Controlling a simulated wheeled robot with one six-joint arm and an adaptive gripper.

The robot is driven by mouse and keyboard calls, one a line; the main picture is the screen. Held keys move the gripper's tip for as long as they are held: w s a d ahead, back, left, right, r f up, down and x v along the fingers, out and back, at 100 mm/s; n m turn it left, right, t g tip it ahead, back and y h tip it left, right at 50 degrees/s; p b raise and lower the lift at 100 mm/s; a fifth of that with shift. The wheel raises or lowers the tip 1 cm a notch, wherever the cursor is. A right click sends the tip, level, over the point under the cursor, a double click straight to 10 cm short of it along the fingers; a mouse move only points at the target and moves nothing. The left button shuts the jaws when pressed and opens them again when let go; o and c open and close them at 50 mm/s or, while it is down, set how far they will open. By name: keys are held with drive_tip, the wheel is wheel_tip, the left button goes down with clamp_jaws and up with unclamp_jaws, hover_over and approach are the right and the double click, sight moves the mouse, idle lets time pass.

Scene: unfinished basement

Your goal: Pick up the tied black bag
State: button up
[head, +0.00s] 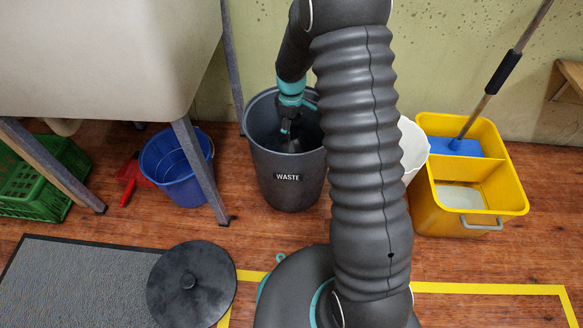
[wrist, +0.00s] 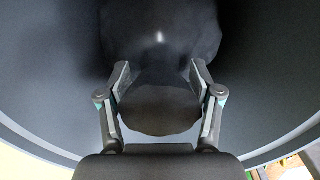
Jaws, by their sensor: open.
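The black bag (wrist: 160,30) lies inside the grey waste bin (head: 288,198). In the wrist view it is a dark, shiny, rounded mass with a bulging tied end toward me. In the head view it is hard to tell from the bin's dark inside. My gripper (wrist: 158,70) is open and down inside the bin, with one finger on each side of the bag's near end. I cannot tell whether the fingers touch it. My gripper (head: 286,128) also shows in the head view, below the bin's rim.
A blue bucket (head: 168,165) and a red dustpan (head: 130,178) stand left of the bin, near a sink leg (head: 200,168). A yellow mop bucket (head: 470,215) and a white bin (head: 412,150) are at the right. A round black lid (head: 205,290) lies in front.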

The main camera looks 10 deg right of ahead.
drive_tip(key=shift+f, duration=0.45)
clamp_jaws()
drive_tip(key=shift+r, duration=0.15)
